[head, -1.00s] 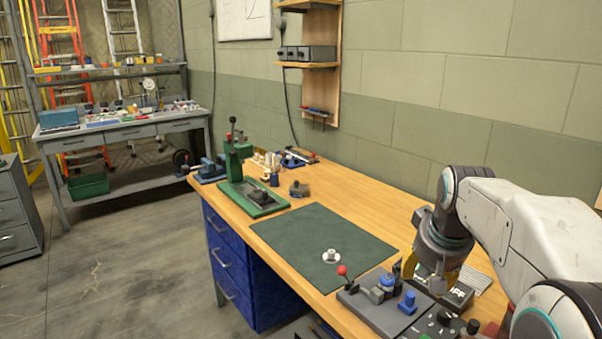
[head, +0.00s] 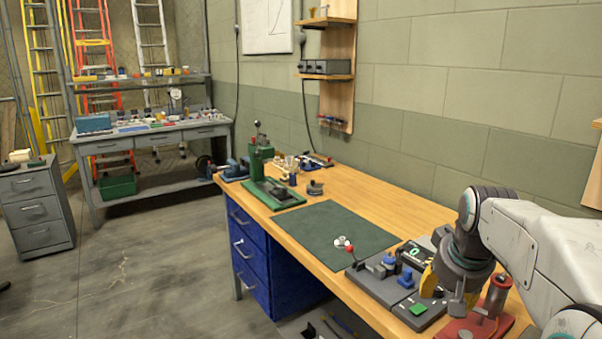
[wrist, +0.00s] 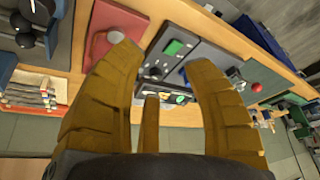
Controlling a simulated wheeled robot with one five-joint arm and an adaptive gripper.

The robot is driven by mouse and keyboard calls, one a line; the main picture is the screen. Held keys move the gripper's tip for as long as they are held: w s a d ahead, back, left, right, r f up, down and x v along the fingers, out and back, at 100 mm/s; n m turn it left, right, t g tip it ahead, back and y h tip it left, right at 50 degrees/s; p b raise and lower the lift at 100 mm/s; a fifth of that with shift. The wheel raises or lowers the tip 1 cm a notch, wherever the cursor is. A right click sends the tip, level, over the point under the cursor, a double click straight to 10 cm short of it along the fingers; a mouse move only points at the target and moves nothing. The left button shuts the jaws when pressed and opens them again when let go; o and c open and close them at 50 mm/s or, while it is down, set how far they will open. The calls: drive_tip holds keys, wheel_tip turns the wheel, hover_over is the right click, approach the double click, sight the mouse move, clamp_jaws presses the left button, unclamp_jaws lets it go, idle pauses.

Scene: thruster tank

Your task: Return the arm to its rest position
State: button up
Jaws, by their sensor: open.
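My arm (head: 530,240) reaches in from the right edge of the head view, over the near right end of the wooden bench. In the head view only part of a yellow finger (head: 428,281) shows, near the grey control panel (head: 378,288); the rest is hidden behind my wrist. The gripper hangs above the bench, beside the panel and a red base (head: 470,330).
A dark green mat (head: 325,225) with a small white part (head: 342,243) lies on the bench. A green press (head: 262,175) stands farther back. Open floor (head: 140,270) lies left of the blue drawers (head: 247,250).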

drive_tip(key=s+a+f+g+p, duration=0.1)
drive_tip(key=s+a+f+g, duration=0.25)
drive_tip(key=s+f, duration=0.6)
drive_tip(key=s+a+r+n+t+p, duration=0.1)
drive_tip(key=s+a+r+p, duration=0.2)
drive_tip(key=s+r, duration=0.2)
drive_tip(key=s+a+r+n+t+y+p, duration=0.1)
drive_tip(key=s+a+r+p, duration=0.1)
drive_tip(key=s+r+p, duration=0.2)
drive_tip(key=s+r, duration=0.1)
drive_tip(key=s, duration=0.2)
drive_tip(key=shift+s+a+p, duration=0.3)
drive_tip(key=shift+a, duration=0.1)
drive_tip(key=shift+t, duration=0.25)
idle(1.4)
